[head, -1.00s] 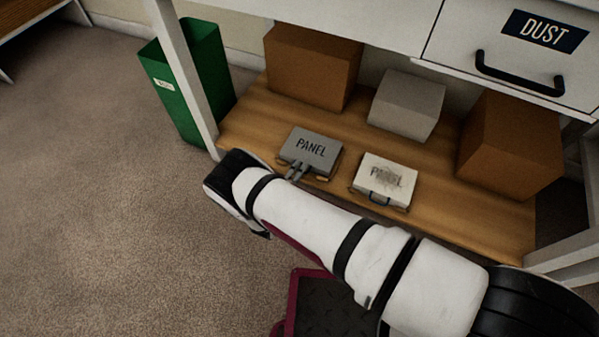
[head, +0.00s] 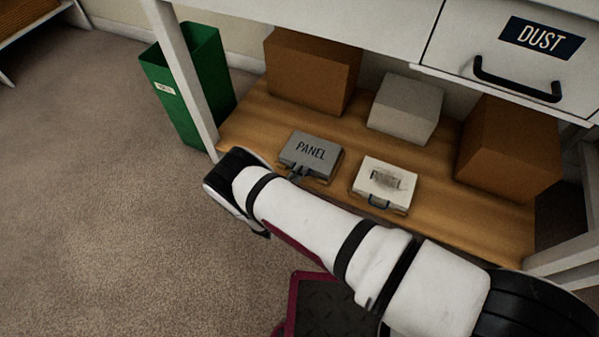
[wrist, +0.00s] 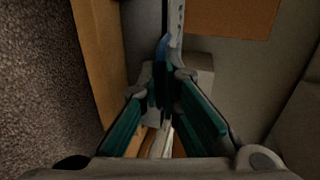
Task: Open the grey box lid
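The grey box (head: 310,151), marked PANEL, lies on the wooden shelf with its lid down. My gripper (head: 298,174) is at its front edge, with the fingertips at or against it. The box's front catch or handle is hidden by the fingers. In the wrist view, the teal-padded fingers of my gripper (wrist: 166,88) converge, with their tips close together and a narrow dark gap between them. I cannot tell whether they hold part of the box.
A pale box (head: 387,182) with a smudged label and dark handle lies just right of the grey box. Cardboard boxes (head: 312,72) and a plain grey block (head: 405,108) stand behind. A green bin (head: 185,85) and a white table leg are left. Open carpet lies left.

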